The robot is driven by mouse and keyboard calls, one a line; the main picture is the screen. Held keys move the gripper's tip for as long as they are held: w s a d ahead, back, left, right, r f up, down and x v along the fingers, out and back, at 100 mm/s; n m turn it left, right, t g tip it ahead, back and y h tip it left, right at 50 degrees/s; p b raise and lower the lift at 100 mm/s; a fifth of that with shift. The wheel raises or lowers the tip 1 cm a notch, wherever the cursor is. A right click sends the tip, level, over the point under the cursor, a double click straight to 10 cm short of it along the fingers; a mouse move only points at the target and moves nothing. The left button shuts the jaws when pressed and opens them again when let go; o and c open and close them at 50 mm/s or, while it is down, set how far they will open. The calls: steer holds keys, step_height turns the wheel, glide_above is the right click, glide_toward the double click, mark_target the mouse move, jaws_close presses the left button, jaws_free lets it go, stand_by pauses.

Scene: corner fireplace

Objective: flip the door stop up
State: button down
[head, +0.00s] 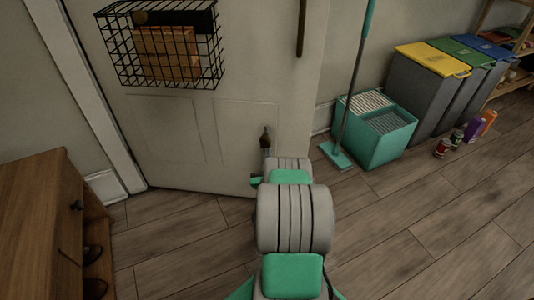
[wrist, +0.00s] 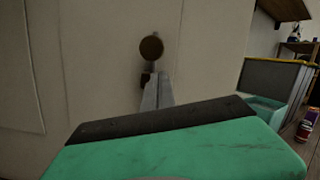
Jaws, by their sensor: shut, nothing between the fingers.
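The door stop (head: 266,134) is a small dark fitting low on the pale door. In the wrist view its round brown end (wrist: 151,48) faces me, with a short stem below it. My gripper (wrist: 157,76) is shut and empty, its grey fingertips just below the round end, close to the stem. I cannot tell whether they touch it. In the head view my gripper (head: 265,148) is mostly hidden behind my arm, and the lower part of the door stop is covered.
The door (head: 170,125) carries a wire basket (head: 160,45) higher up. A wooden cabinet (head: 45,220) stands at the left. A green mop bucket (head: 375,130), a mop (head: 338,154) and bins (head: 428,88) stand at the right. The floor right of my arm is clear.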

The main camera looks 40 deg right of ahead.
steer(key=shift+w+a+r, duration=0.15)
steer(key=shift+r, duration=0.5)
step_height(320, 180, up, 4)
steer(key=shift+f+p, duration=0.1)
steer(key=shift+p, duration=1.05)
steer(key=b, duration=0.5)
glide_toward(267, 141)
step_height(267, 141, down, 5)
steer(key=s, duration=0.2)
steer(key=shift+s+a, duration=0.15)
steer(key=shift+s, duration=0.05)
